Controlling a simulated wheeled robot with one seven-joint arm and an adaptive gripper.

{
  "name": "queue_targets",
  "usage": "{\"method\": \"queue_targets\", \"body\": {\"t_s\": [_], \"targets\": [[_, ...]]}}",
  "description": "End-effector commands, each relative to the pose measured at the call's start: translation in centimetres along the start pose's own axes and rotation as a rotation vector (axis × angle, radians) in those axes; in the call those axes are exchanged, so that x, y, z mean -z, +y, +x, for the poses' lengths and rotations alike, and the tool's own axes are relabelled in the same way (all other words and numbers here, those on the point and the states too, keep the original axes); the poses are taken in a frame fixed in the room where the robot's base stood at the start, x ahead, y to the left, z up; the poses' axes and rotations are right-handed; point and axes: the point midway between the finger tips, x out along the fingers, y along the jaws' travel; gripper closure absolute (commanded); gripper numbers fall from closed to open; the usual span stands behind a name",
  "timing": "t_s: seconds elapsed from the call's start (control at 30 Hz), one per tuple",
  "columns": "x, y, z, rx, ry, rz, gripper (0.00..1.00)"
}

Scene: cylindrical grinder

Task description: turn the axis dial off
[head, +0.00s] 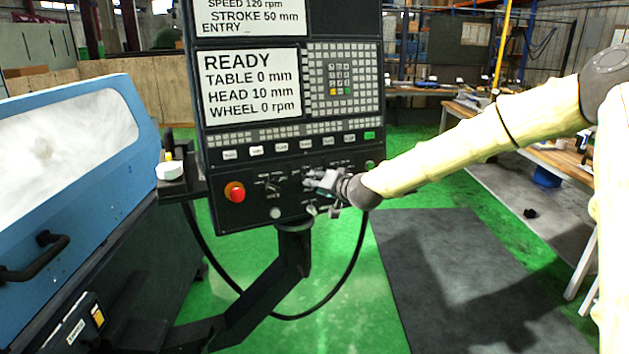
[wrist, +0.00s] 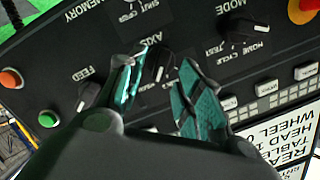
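The axis dial (wrist: 160,66) is a black knob beside the word AXIS on the dark control panel (head: 235,215), which appears upside down in the wrist view. My gripper (wrist: 166,58) is open, with its two teal-patterned fingers on either side of the dial. The left finger is close to the knob; I cannot tell whether it touches. In the head view my gripper (head: 318,182) is at the lower part of the panel and hides the axis dial. I cannot read the dial's setting.
The feed dial (wrist: 89,95) and the mode dial (wrist: 239,30) flank the axis dial. A red button (head: 235,192) is at the panel's lower left. The screen (head: 250,85) reads READY. A blue machine cover (head: 80,150) stands at the left. A dark mat (head: 470,270) lies on the floor.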

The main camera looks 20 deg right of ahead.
Motion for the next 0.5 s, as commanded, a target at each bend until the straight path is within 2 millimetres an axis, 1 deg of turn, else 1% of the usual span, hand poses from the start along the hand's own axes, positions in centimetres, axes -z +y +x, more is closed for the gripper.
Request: {"method": "queue_targets", "body": {"t_s": [0.03, 0.2, 0.5], "targets": [[0.1, -0.1, 0.5, 0.0, 0.0, -0.001, 0.64], [0.1, 0.0, 1.8, -0.001, 0.0, -0.001, 0.64], [0.0, -0.1, 2.5, 0.0, 0.0, -0.001, 0.64]]}}
